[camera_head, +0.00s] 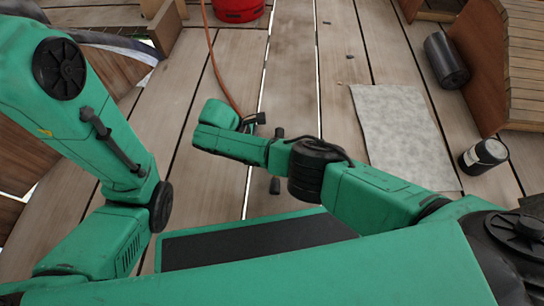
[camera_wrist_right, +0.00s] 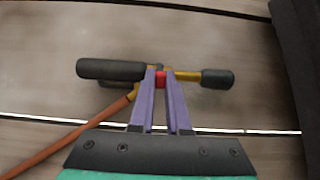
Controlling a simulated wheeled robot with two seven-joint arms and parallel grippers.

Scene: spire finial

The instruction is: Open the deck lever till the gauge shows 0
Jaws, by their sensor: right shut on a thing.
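A fitting with black grip ends and a brass-coloured middle shows in the right wrist view, its large black grip (camera_wrist_right: 112,69) at left and its smaller black knob (camera_wrist_right: 217,79) at right. A small red part (camera_wrist_right: 160,79) shows between the purple fingers of my right gripper (camera_wrist_right: 162,76), which is shut on it. I cannot tell which part is the lever. No gauge face shows. My left arm stands at left; its gripper is out of view.
An orange hose (camera_head: 212,55) runs from the fitting towards a red container (camera_head: 238,9) at the back. A grey mat (camera_head: 402,132), a black roll (camera_head: 446,61) and a black can (camera_head: 483,156) lie or stand at right. Wooden structures flank the plank deck. The middle planks are mostly clear.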

